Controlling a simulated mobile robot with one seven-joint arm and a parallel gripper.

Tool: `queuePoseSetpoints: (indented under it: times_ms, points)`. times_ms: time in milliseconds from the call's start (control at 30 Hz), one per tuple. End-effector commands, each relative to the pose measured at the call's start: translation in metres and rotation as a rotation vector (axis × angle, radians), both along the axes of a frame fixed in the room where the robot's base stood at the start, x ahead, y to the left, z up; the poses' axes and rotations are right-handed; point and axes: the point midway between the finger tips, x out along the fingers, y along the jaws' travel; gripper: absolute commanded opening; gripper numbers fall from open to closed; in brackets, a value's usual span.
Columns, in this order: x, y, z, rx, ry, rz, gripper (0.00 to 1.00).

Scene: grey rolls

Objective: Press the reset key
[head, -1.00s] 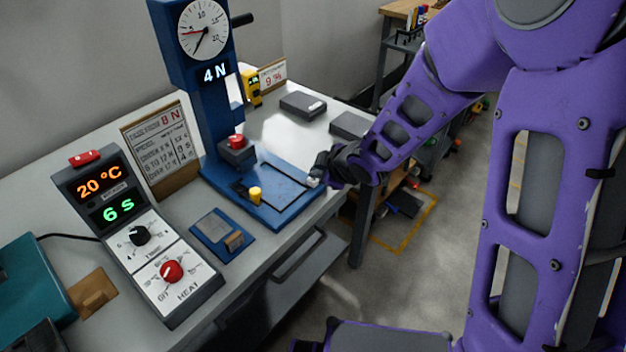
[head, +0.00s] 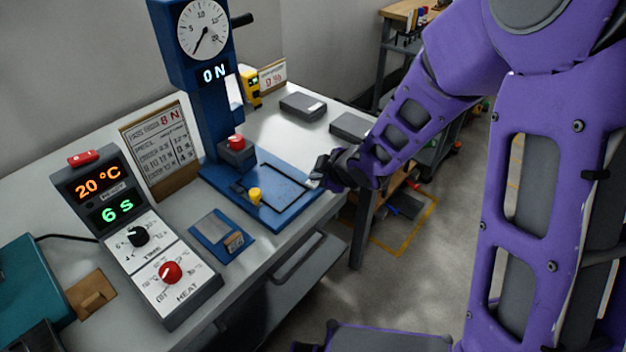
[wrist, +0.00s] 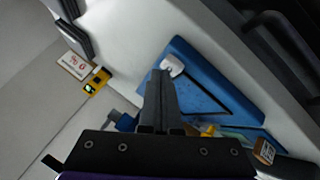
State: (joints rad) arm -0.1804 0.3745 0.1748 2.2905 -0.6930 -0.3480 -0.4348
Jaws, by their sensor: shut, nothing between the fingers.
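A blue tester (head: 212,115) stands on the bench, with a round dial (head: 203,29) and a display reading 0 N (head: 214,73). A small white key (head: 311,183) sits at the near right corner of its blue base (head: 290,213); it also shows in the wrist view (wrist: 172,66). I cannot read a label on it. My gripper (head: 319,181) is shut and empty, its tips right at the white key. In the wrist view the tips (wrist: 160,76) overlap the key's lower edge; I cannot tell whether they touch it.
A red-topped block (head: 236,148) and a yellow knob (head: 255,195) stand on the tester. A heater control box (head: 130,235) is at left, a small blue plate (head: 208,232) before the tester. Dark flat boxes (head: 303,106) lie behind. Open floor is to the right.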

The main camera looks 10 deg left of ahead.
Motion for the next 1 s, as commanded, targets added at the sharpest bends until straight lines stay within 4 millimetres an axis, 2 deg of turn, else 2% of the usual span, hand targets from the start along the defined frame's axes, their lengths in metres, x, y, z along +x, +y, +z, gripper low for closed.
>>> queuePoseSetpoints:
  times_ms: [367, 700, 1000]
  points:
    - [0.0, 0.0, -0.001, -0.001, 0.001, 0.0, 0.0]
    - [0.0, 0.0, 0.016, -0.001, 0.001, 0.0, 0.0]
    - [0.0, 0.0, 0.017, -0.001, 0.001, 0.0, 0.0]
